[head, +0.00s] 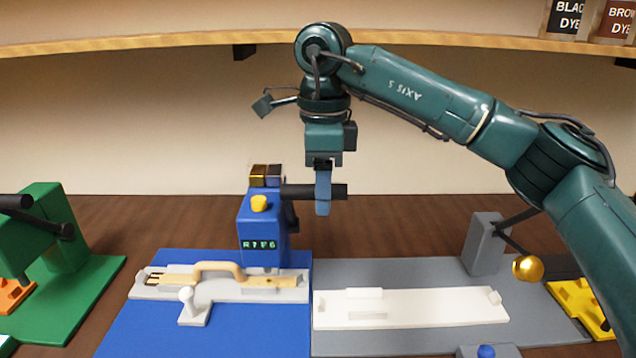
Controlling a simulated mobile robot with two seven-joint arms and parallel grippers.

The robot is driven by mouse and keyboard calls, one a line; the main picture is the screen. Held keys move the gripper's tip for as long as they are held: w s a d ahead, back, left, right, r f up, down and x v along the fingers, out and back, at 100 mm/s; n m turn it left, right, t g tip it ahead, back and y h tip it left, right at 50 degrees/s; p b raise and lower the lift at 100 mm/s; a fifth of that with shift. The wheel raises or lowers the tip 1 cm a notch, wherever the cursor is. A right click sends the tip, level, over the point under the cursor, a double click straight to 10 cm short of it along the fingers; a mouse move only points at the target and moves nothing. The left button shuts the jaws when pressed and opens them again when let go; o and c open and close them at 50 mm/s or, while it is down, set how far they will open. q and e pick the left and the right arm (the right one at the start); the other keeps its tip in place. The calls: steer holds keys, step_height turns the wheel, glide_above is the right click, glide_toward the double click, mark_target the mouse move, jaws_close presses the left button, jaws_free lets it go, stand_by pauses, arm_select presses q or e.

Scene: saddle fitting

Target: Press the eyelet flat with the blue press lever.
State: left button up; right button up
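The blue press (263,225) stands on a blue mat (215,325), with a yellow knob and a small display on its front. Its black lever (301,191) sticks out level to the right. My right gripper (323,192) points down at the lever, with one blue finger in front of the bar; the other finger is hidden, so its grip is unclear. A tan strap (175,279) with a raised loop lies in a pale fixture (295,295) under the press head. I cannot make out the eyelet there. My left gripper is out of view.
A white fixture (410,308) lies on a grey mat (400,340), with a grey press (485,245) and brass ball (528,268) behind it to the right. A green press (62,225) stands at left. A wooden shelf (200,39) runs overhead.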

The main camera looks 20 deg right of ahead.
stand_by(0.3)
step_height(320, 180, up, 6)
steer(key=p, duration=0.5)
steer(key=shift+s+f, duration=0.1)
stand_by(0.3)
